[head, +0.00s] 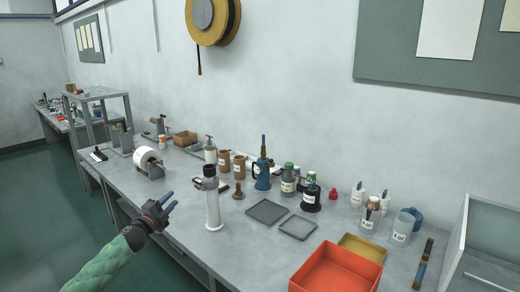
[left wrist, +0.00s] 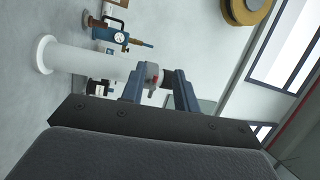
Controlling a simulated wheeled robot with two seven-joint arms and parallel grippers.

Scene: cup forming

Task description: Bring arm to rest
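My left gripper (head: 171,201) is in front of the bench's front edge, at the left of the white cylinder. Its two blue fingers are apart, and in the left wrist view (left wrist: 158,85) I see nothing gripped between them. A white cylinder (head: 213,210) with a dark top stands upright on the bench, just right of the gripper. It also shows in the left wrist view (left wrist: 95,63), passing behind the fingers, which partly hide its top end. My right gripper is not in view.
The grey bench (head: 190,238) carries several bottles along the wall, two flat grey trays (head: 267,211) and a red bin (head: 335,272). A white motor-like device (head: 147,158) stands at the left. Open green floor (head: 50,200) lies left of the bench.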

